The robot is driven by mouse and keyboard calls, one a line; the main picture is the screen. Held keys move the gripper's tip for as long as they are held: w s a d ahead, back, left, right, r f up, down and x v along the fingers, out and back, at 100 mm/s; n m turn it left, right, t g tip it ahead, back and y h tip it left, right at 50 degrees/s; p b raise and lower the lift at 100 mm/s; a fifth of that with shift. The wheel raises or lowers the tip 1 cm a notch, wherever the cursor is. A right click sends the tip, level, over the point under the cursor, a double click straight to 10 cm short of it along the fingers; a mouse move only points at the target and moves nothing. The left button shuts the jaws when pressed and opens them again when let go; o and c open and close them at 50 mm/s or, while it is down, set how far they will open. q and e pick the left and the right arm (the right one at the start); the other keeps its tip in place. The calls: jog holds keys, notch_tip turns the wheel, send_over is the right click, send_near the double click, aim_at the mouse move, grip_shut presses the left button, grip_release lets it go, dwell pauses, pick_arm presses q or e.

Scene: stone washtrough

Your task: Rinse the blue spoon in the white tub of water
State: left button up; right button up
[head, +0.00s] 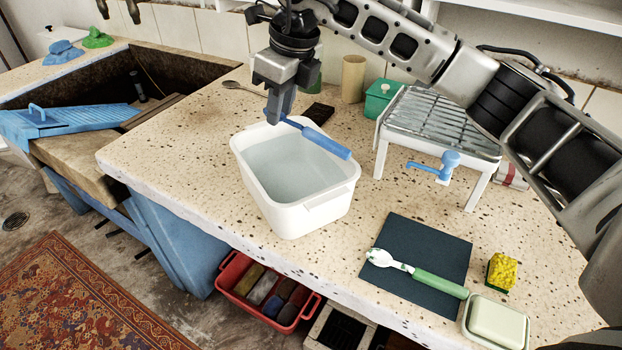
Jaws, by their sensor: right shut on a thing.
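The blue spoon (326,142) is in my right gripper (279,112), which is shut on it over the back part of the white tub (300,219). Its thick blue handle slants down to the right over the tub's back right rim. The gripper covers its other end, so I cannot tell the bowl's shape. The tub stands on the speckled counter and holds clear water (293,165). The handle looks above the water; I cannot tell whether any part touches it. My left gripper is not in view.
A metal rack (443,120) stands right of the tub, with a small blue item (440,166) by it. A dark mat (425,240) bears a green-handled utensil (420,274). A yellow sponge (502,271) and pale box (495,322) are near the front edge. A stone basin (75,90) is left.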

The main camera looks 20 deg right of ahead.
jog(key=shift+r, duration=0.1)
jog(key=shift+r+p, duration=1.5)
jog(key=shift+r, duration=0.45)
jog(key=shift+f, duration=0.1)
